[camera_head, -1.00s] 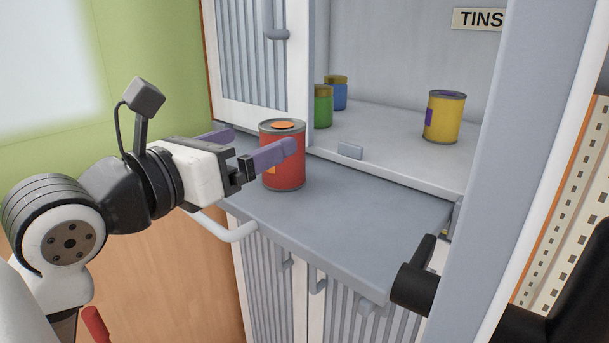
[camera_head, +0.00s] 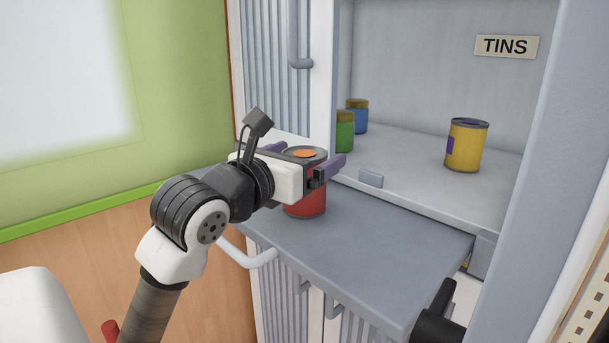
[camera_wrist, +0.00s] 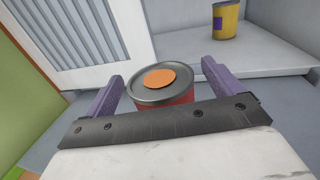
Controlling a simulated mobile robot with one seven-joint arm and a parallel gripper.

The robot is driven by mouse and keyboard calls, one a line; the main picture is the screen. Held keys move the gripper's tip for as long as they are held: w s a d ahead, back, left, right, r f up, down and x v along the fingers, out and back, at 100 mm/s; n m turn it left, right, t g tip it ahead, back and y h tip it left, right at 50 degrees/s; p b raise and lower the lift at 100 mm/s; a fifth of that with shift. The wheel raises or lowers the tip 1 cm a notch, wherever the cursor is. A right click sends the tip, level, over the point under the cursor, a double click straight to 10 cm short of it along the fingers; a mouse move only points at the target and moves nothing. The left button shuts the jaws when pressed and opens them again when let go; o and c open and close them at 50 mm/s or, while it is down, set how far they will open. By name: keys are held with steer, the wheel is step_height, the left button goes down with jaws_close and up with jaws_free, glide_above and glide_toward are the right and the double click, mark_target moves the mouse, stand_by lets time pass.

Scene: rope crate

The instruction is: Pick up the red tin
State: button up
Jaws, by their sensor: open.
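The red tin (camera_head: 306,205) stands upright on the grey pull-out shelf (camera_head: 365,250). Its grey lid has an orange disc on top. In the head view my gripper (camera_head: 308,158) covers the tin's middle, and its purple fingers reach past the tin. In the wrist view the red tin (camera_wrist: 165,84) sits between the two purple fingers of my gripper (camera_wrist: 160,88), close to the palm. The gripper is open, with a gap showing beside the tin at the left finger. The tin's lower part is hidden in the wrist view.
A yellow tin (camera_head: 466,146), a green tin (camera_head: 344,132) and a blue tin (camera_head: 358,116) stand inside the cupboard, behind the shelf. A sign (camera_head: 506,46) reads TINS. A white handle (camera_head: 250,252) is below my gripper. The shelf's right side is clear.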

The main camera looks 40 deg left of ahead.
steer(key=shift+w+a, duration=0.1)
steer(key=shift+w, duration=1)
steer(key=c, duration=1.3)
steer(key=shift+s+r, duration=0.1)
steer(key=shift+r, duration=0.15)
steer(key=shift+c, duration=0.2)
